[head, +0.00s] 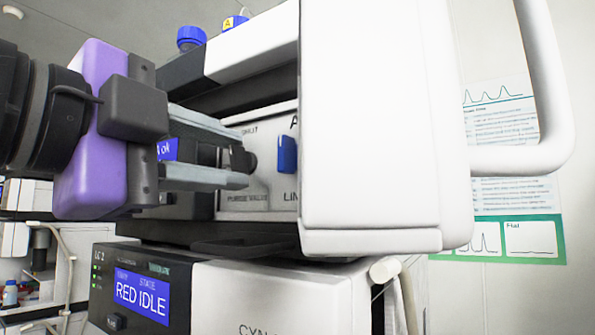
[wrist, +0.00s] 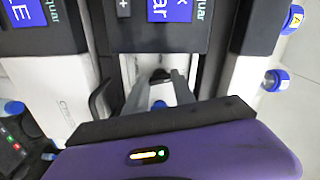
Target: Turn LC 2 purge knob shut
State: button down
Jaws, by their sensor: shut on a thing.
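The black purge knob (head: 241,159) sticks out of a white panel marked "SHUT" and "PURGE VALVE" in the head view. My gripper (head: 232,155) comes in from the left, its two grey fingers above and below the knob and shut on it. In the wrist view my gripper (wrist: 160,85) reaches into a recess, and the dark knob (wrist: 160,75) shows between the fingertips. Which way the knob's pointer faces cannot be told.
A blue part (head: 287,154) sits on the panel right of the knob. A large white door with a handle (head: 540,90) stands close on the right and hides part of the panel. Blue-capped bottles (head: 190,38) stand on top.

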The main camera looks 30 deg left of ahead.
jog(key=shift+m+b, duration=0.35)
jog(key=shift+m, duration=1.15)
jog(key=c, duration=1.3)
grip_release()
jog(key=s, duration=0.2)
jog(key=s+b, duration=0.1)
jog(key=s, duration=0.5)
jog(key=shift+a+b, duration=0.25)
jog(key=shift+b, duration=0.15)
